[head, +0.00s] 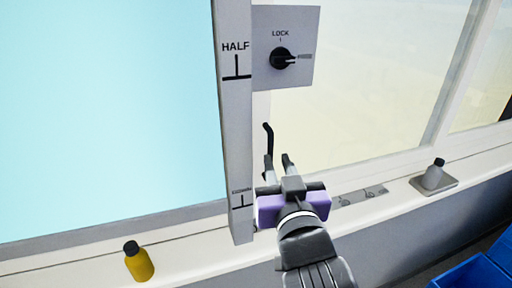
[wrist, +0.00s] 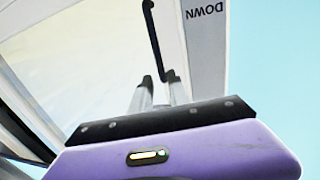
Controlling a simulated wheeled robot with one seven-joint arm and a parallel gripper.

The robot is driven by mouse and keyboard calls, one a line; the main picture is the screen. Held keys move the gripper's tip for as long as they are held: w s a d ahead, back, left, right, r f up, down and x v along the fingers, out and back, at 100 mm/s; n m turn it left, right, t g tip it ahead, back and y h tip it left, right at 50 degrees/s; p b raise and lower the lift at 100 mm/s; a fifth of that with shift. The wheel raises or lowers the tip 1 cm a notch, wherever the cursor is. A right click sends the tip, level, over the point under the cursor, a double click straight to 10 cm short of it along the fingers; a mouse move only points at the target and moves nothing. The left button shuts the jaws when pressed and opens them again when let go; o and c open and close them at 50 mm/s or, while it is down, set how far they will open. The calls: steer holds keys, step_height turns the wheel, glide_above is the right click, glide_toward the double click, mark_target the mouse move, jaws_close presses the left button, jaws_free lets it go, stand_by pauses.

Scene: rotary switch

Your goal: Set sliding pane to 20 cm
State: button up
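A pale upright post (head: 236,130) carries marks reading HALF near the top and a lower one that reads DOWN in the wrist view (wrist: 204,20). A pale, see-through pane (head: 350,115) lies to the right of the post. A thin black bent handle (head: 268,138) stands just right of the post; it also shows in the wrist view (wrist: 154,40). My gripper (head: 278,160), with a purple body, is at the handle's lower end. Its two grey fingers are apart, with a gap between them. I cannot tell whether they touch the handle.
A rotary switch (head: 281,58) marked LOCK sits on a grey plate above my gripper. Blue bins (head: 475,275) stand at lower right.

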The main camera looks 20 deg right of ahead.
mark_target(271, 146)
steer(key=shift+w+d+p, duration=0.15)
steer(key=shift+w+d, duration=0.1)
steer(key=shift+w, duration=1.05)
steer(key=shift+w+d+p, duration=0.2)
steer(key=shift+w, duration=1.05)
steer(key=shift+w+d+p, duration=0.15)
steer(key=shift+w+d, duration=0.1)
steer(key=shift+w, duration=1.05)
jaws_close()
